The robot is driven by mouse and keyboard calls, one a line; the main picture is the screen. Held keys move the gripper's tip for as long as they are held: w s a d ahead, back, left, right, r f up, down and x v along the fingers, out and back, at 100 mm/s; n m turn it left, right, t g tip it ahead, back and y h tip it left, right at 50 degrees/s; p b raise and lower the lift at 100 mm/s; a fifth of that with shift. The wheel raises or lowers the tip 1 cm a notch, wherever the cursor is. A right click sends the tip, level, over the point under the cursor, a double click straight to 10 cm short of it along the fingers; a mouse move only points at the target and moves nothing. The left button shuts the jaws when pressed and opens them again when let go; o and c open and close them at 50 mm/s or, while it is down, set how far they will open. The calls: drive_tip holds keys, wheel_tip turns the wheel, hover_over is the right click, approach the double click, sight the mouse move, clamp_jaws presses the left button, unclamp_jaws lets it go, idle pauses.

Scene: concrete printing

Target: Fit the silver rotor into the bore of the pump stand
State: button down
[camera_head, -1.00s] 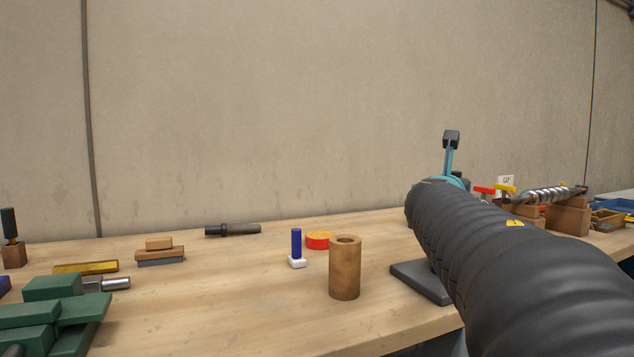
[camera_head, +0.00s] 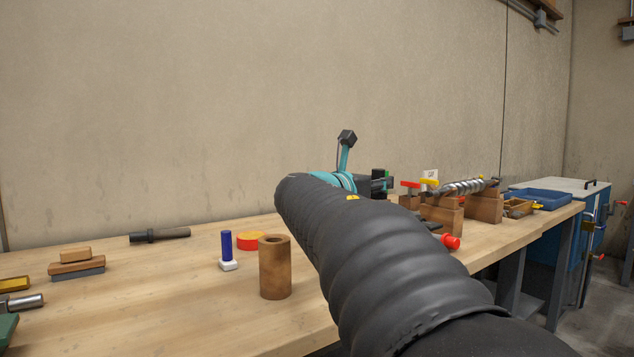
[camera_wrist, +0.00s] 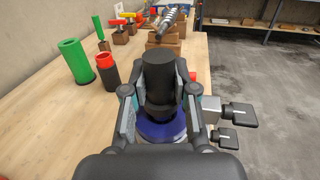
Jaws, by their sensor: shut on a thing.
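The silver spiral rotor (camera_head: 465,187) rests across wooden blocks at the right of the bench. It also shows at the top of the wrist view (camera_wrist: 168,20), ahead of my gripper and apart from it. My gripper (camera_wrist: 160,92) is shut on a dark grey cylinder (camera_wrist: 160,70), with a blue round body (camera_wrist: 160,132) close below it. I cannot tell whether the cylinder and blue body are one piece or part of the pump stand. A grey block with black knobs (camera_wrist: 212,110) lies right of the fingers. No bore is visible. My arm hides much of this area in the head view.
A green tube (camera_wrist: 75,62) and a dark cylinder with a red top (camera_wrist: 107,72) stand left of my gripper. A brown hollow cylinder (camera_head: 275,268) and a blue peg on a white base (camera_head: 227,250) stand left of my arm. Bare bench lies between.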

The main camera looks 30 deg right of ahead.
drive_tip(key=shift+f+g, duration=0.1)
drive_tip(key=shift+g, duration=0.2)
drive_tip(key=m+g, duration=0.3)
drive_tip(key=g, duration=0.2)
drive_tip(key=shift+w+f+m+h, duration=0.1)
drive_tip(key=shift+w+m+h, duration=0.1)
drive_tip(key=shift+m+h, duration=0.2)
drive_tip(key=shift+s+m+g, duration=0.1)
drive_tip(key=shift+m+g, duration=0.7)
drive_tip(key=shift+g, duration=0.6)
drive_tip(key=shift+f+m+g+y, duration=0.1)
drive_tip(key=shift+m+g+y, duration=0.3)
drive_tip(key=shift+m+g, duration=0.45)
drive_tip(key=shift+m+g+y, duration=0.65)
drive_tip(key=shift+m+g, duration=0.25)
drive_tip(key=shift+g, duration=0.55)
drive_tip(key=shift+m+g+y, duration=0.65)
drive_tip(key=shift+m+g, duration=0.2)
drive_tip(key=shift+g, duration=0.55)
